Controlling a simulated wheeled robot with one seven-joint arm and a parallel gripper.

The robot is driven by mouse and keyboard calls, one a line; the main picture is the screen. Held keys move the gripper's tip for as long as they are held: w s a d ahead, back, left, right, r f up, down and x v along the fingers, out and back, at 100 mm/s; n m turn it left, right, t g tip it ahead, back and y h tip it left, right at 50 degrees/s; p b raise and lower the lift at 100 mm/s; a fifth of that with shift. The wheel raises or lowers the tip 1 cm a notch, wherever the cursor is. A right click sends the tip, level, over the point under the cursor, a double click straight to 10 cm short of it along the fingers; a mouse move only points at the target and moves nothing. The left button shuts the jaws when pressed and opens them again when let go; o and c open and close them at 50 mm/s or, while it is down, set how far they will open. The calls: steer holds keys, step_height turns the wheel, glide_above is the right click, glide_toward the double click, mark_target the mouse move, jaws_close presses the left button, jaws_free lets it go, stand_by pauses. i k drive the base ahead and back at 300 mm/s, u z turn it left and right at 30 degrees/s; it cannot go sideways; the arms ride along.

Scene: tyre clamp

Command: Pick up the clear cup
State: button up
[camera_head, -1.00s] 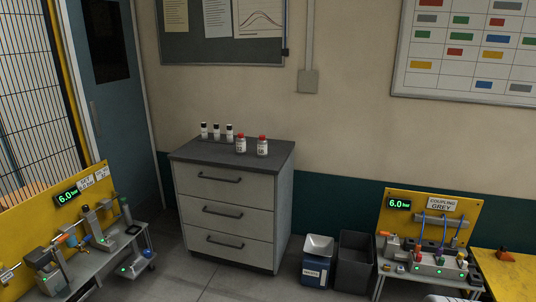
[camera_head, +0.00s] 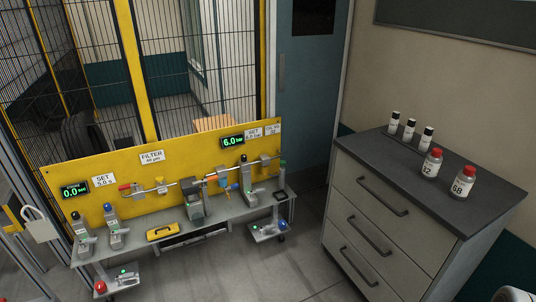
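I cannot make out a clear cup in this view. A narrow grey bench (camera_head: 225,212) with a yellow back panel (camera_head: 130,178) stands at the left and carries several grey fittings and small units. None of these reads as a cup at this size. My gripper is not in view. A rounded white part shows at the bottom right edge, cut off by the frame; I cannot tell what it is.
A drawer cabinet (camera_head: 380,215) stands at the right, with small vials (camera_head: 409,131) and red-capped bottles (camera_head: 462,182) on top. A mesh fence (camera_head: 205,75) is behind the bench. Floor (camera_head: 310,250) between bench and cabinet is clear.

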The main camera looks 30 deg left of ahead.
mark_target(197, 218)
steer(key=u, duration=0.9)
steer(key=i, duration=1.1)
steer(key=u, duration=2)
steer(key=i, duration=1.45)
steer(key=u, duration=0.5)
steer(key=i, duration=0.65)
